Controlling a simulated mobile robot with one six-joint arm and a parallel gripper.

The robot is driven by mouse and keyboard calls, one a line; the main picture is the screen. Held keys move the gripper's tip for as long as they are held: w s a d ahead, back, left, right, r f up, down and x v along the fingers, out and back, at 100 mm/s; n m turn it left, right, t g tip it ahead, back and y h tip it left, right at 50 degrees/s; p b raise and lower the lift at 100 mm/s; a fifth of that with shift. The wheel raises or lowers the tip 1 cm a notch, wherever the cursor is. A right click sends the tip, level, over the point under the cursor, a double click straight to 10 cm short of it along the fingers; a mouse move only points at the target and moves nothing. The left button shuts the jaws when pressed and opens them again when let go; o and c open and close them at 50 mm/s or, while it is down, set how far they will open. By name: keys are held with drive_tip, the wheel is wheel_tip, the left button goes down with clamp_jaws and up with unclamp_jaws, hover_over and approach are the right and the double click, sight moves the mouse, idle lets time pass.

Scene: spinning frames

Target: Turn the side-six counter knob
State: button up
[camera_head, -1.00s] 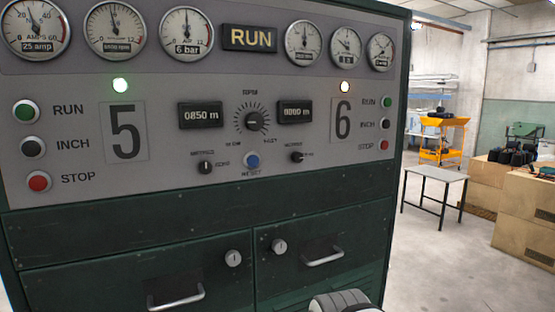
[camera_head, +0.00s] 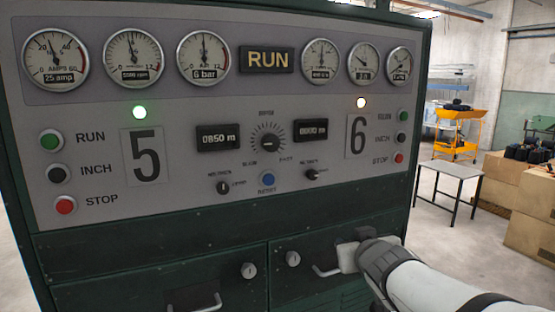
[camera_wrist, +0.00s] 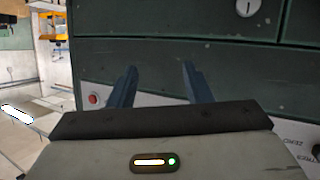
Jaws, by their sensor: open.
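The side-six counter knob (camera_head: 312,174) is a small black knob on the grey panel, below the right counter display (camera_head: 311,130). Its pointer lies roughly sideways. The large 6 label (camera_head: 357,136) is to its upper right. My gripper shows in the wrist view (camera_wrist: 160,84) with two blue fingers spread apart and nothing between them. In the head view the end of my arm (camera_head: 368,240) is below and to the right of the knob, in front of the lower drawers. The knob cannot be made out in the wrist view.
RUN, INCH and STOP buttons line both panel sides. A drawer handle (camera_head: 327,270) is close to my arm. A small table (camera_head: 452,171) stands at right.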

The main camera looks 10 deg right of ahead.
sight(314, 176)
drive_tip(key=w+a+r+n+t+y+p, duration=0.1)
drive_tip(key=a+r+n+t+y, duration=0.15)
drive_tip(key=r, duration=0.35)
drive_tip(key=w+a+r+n+t+y+p, duration=0.1)
drive_tip(key=w+a+r+n+y+p, duration=0.1)
drive_tip(key=r+y, duration=0.25)
drive_tip(key=shift+h, duration=0.5)
drive_tip(key=x, duration=0.7)
drive_tip(key=shift+a+r+p, duration=0.15)
drive_tip(key=shift+r+p, duration=0.1)
drive_tip(key=shift+p, duration=0.05)
drive_tip(key=shift+c, duration=0.6)
